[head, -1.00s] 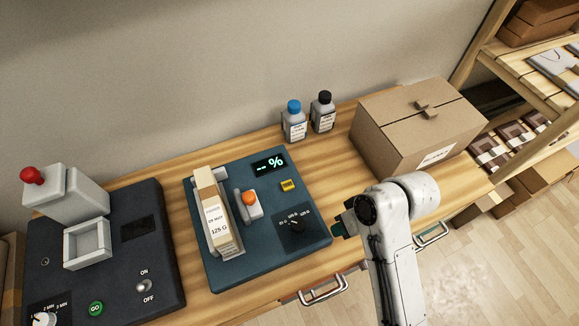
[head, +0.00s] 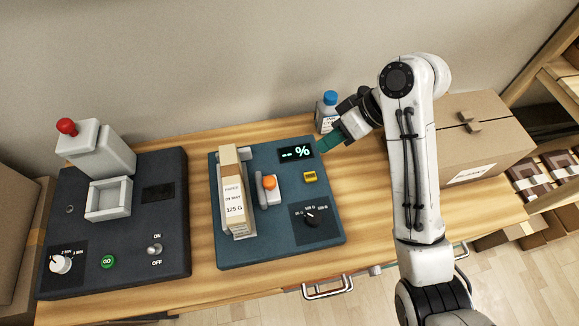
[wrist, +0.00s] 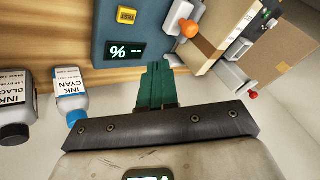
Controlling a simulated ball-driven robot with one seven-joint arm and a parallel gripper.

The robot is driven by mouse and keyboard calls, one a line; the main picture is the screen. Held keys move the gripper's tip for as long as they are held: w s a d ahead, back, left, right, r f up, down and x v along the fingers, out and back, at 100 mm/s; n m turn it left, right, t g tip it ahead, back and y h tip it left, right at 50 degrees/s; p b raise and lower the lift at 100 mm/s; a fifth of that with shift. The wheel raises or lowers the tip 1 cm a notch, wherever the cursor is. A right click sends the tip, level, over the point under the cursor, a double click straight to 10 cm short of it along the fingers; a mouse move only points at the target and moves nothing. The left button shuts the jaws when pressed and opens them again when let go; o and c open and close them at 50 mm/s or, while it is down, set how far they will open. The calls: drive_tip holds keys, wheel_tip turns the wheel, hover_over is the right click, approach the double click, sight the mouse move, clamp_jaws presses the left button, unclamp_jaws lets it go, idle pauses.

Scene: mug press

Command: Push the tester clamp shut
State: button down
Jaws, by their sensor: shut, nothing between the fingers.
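The tester (head: 262,238) is a blue panel on the wooden bench, with a display reading "-- %". Its clamp (head: 267,190) is a light grey piece with an orange knob (head: 270,182). The clamp stands just right of an upright paper pack (head: 233,195) marked 125 G. The orange knob also shows in the wrist view (wrist: 189,28). My gripper (head: 326,143) has green fingers, shut and empty. It is above the tester's upper right corner, right of the display and apart from the knob. In the wrist view the fingers (wrist: 155,88) point toward the tester.
A dark machine (head: 120,225) with a red knob stands at left. A blue-capped ink bottle (head: 327,108) stands close behind my gripper; a black-capped one (wrist: 14,110) shows in the wrist view. A cardboard box (head: 480,135) is at right. The air above the tester is clear.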

sight(268, 187)
drive_tip(key=shift+w+r, duration=0.15)
drive_tip(key=shift+r, duration=0.05)
drive_tip(key=x, duration=1)
drive_tip(key=shift+a, duration=0.1)
drive_tip(key=shift+s+a, duration=0.9)
drive_tip(key=shift+s, duration=0.05)
drive_tip(key=shift+s+a+f+p, duration=0.2)
drive_tip(key=shift+s+a+p, duration=0.2)
drive_tip(key=shift+s+a, duration=0.15)
